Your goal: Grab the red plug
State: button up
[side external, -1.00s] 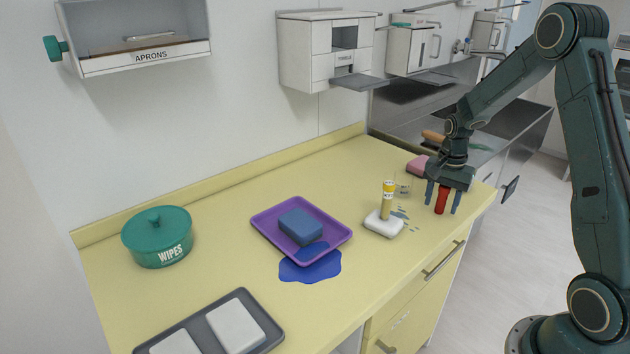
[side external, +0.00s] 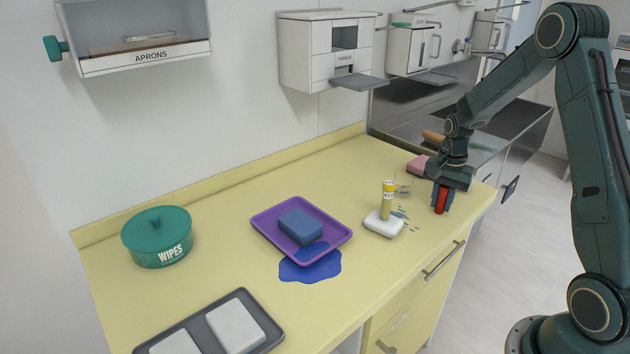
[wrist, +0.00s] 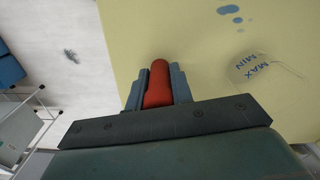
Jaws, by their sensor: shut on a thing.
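The red plug (side external: 440,201) stands upright on the yellow counter near its right end. My gripper (side external: 442,204) points down over it, with its blue fingers shut on the plug from both sides. In the wrist view the red plug (wrist: 158,84) sits between the two fingers of my gripper (wrist: 158,88), touching both. The part of the plug under the palm is hidden.
Left of my gripper, a yellow-capped tube (side external: 388,200) stands in a white block (side external: 384,224). A clear cup (wrist: 268,75) marked MAX and MIN and blue drops (wrist: 230,9) are close by. A pink sponge (side external: 417,165) lies behind. The counter's right edge is near.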

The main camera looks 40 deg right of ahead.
jog(key=shift+r, duration=0.15)
notch_tip(320, 180, up, 20)
dwell(0.6)
jog(key=shift+f, duration=0.2)
